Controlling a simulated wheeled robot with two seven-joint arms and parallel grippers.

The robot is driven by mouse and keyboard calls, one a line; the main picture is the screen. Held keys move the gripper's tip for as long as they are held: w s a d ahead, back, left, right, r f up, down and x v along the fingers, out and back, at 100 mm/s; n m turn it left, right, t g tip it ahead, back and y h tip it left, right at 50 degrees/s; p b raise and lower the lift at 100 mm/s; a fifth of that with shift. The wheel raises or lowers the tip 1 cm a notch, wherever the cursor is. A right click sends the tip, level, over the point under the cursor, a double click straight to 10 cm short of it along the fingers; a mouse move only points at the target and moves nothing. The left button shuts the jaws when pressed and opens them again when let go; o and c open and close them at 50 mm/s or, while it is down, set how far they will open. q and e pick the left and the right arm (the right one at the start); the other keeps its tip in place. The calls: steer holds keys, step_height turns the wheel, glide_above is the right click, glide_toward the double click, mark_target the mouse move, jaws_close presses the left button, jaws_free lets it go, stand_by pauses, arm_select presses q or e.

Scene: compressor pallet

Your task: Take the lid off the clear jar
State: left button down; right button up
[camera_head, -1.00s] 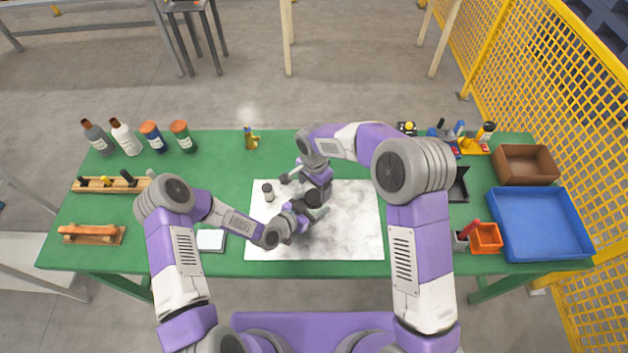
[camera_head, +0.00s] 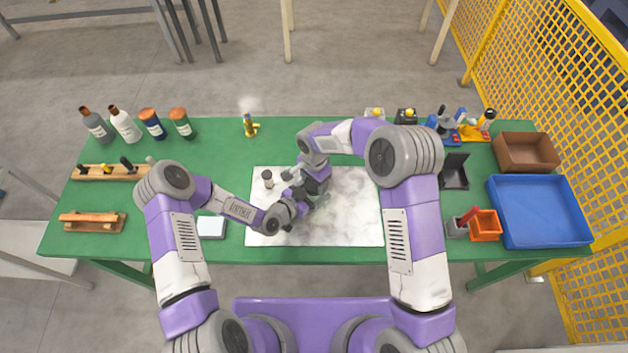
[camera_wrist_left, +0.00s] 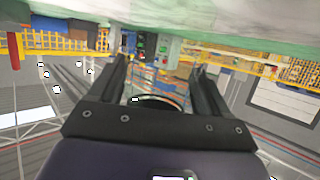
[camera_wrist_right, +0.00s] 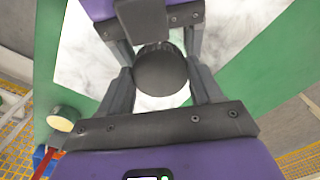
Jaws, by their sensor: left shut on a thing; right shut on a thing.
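A dark round lid (camera_wrist_right: 160,72) shows in the right wrist view, between the fingers of my right gripper (camera_wrist_right: 161,88). My right gripper (camera_head: 308,195) is shut on it, coming from above. My left gripper (camera_wrist_left: 160,82) is shut on the clear jar (camera_wrist_left: 158,102), whose curved see-through rim shows between its fingers. In the right wrist view the left gripper's fingers reach in from the top, just under the lid. In the head view the two grippers meet above the white mat (camera_head: 355,215) and hide the jar. Whether the lid still touches the jar is hard to tell.
A small dark-topped container (camera_head: 267,178) stands on the mat left of the grippers. Bottles (camera_head: 125,126) and a tool rack (camera_head: 110,172) stand at the left. A blue tray (camera_head: 540,212), an orange bin (camera_head: 486,226) and a brown box (camera_head: 527,151) are at the right.

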steer(key=shift+c, duration=1)
steer(key=n, duration=0.6)
steer(key=shift+n, duration=0.4)
steer(key=o, duration=1.2)
steer(key=shift+r, duration=0.1)
